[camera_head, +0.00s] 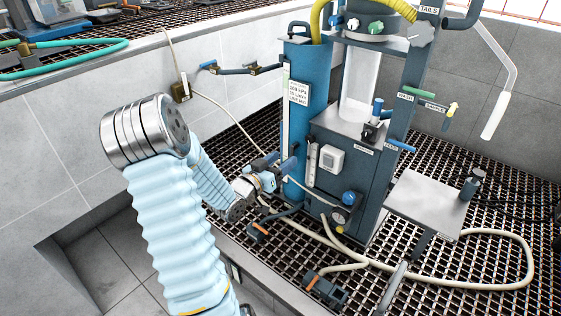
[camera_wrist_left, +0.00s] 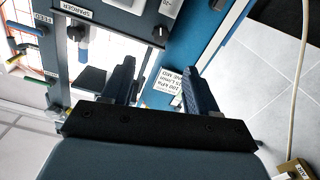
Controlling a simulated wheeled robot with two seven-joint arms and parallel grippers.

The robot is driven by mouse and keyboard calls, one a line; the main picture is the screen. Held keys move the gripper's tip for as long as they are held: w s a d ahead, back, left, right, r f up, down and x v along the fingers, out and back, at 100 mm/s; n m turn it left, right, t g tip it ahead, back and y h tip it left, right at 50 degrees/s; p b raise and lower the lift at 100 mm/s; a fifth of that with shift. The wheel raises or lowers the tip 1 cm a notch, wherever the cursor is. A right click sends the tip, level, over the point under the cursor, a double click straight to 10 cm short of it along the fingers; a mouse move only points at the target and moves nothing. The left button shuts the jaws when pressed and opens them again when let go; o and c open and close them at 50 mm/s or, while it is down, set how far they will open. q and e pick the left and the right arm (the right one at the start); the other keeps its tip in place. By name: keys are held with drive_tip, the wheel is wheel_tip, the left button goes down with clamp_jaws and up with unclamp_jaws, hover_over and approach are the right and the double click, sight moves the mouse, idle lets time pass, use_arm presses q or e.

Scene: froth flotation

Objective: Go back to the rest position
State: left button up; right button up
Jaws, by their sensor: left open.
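My left gripper (camera_head: 284,168) is in front of the blue column (camera_head: 297,130) of the flotation machine, at the left of its grey cabinet (camera_head: 340,180). My left arm, in a light blue ribbed sleeve, reaches it from the lower left. In the left wrist view the two blue fingers of the left gripper (camera_wrist_left: 160,68) stand apart with nothing held between them. Past them show the blue column (camera_wrist_left: 178,62) and its white pressure label (camera_wrist_left: 190,82). Whether the fingers touch the column cannot be told. My right gripper is not in view.
A cream hose (camera_head: 480,284) loops over the dark grating (camera_head: 520,205). A grey plate (camera_head: 428,200) juts out at the cabinet's right. A blue-handled valve (camera_head: 240,70) sits on the tiled wall behind. A ledge with a teal hose (camera_head: 70,65) is at the upper left.

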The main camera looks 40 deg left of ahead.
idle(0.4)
use_arm(q)
drive_tip(key=n+g+h, duration=0.2)
drive_tip(key=g+h, duration=0.1)
drive_tip(key=g, duration=0.6)
hover_over(334, 301)
drive_tip(key=w+a, duration=0.6)
drive_tip(key=a, duration=0.5)
wheel_tip(334, 301, down, 23)
drive_tip(key=s+d+f+g, duration=0.1)
drive_tip(key=s+d+f, duration=0.1)
drive_tip(key=d, duration=0.1)
drive_tip(key=s+d+f+g+h, duration=0.1)
drive_tip(key=s+d+f+g, duration=0.1)
drive_tip(key=s+d+f, duration=0.1)
drive_tip(key=s+d+f+m+g+h, duration=0.1)
drive_tip(key=s+d+f, duration=0.1)
drive_tip(key=d, duration=0.2)
drive_tip(key=shift+s+f, duration=0.15)
drive_tip(key=shift+f, duration=0.05)
drive_tip(key=s+d+f+g, duration=0.35)
drive_tip(key=s+d, duration=0.25)
drive_tip(key=s, duration=0.2)
drive_tip(key=d+r+m, duration=0.1)
drive_tip(key=w+d+r+m+h, duration=0.1)
drive_tip(key=d, duration=0.1)
drive_tip(key=shift+d+r+m+g, duration=0.15)
drive_tip(key=shift+r+m+g, duration=0.15)
drive_tip(key=shift+r+g, duration=0.05)
